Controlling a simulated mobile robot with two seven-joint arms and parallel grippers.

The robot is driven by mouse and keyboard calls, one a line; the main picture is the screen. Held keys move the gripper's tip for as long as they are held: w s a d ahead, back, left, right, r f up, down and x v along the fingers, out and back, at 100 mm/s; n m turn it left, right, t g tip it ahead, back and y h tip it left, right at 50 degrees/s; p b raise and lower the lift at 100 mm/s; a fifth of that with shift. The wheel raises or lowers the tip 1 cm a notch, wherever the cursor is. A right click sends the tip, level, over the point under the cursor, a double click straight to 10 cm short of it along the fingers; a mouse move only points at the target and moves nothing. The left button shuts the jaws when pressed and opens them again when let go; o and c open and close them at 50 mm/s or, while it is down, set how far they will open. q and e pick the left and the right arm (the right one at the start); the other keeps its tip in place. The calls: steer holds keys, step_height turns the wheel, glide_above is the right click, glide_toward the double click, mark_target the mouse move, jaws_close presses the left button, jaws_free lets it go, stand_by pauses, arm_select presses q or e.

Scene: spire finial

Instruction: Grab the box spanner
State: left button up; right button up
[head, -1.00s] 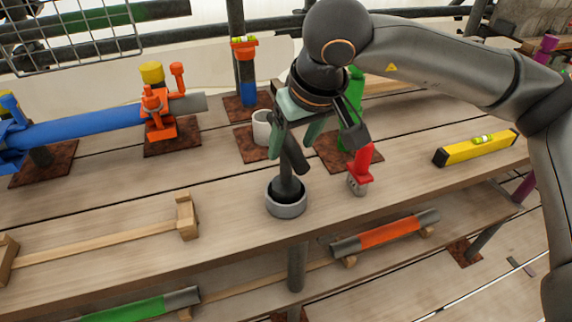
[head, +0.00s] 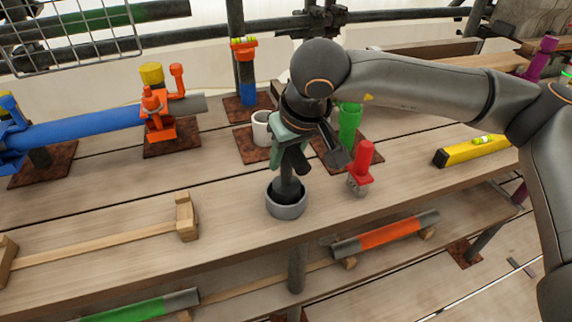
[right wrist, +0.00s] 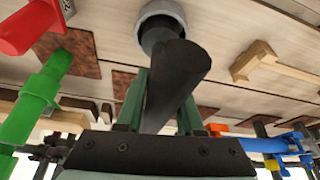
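The box spanner (head: 286,186) is dark, with a thick crosspiece on an upright shaft. Its shaft stands in a round grey cup (head: 287,206) near the table's front edge. My right gripper (head: 290,160) is around the crosspiece, above the cup. In the right wrist view the crosspiece (right wrist: 180,75) lies between the green fingers (right wrist: 160,105), which look closed against both its sides. The shaft's lower end is hidden inside the cup. My left gripper is not in view.
A red-handled tool (head: 362,165) stands close right of the cup, with a green post (head: 348,125) behind. A white cup (head: 261,128) stands behind left. A yellow level (head: 475,148) lies right. A wooden rack (head: 110,243) lies left.

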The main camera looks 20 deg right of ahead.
jaws_close()
steer(key=shift+r, duration=0.1)
stand_by(0.8)
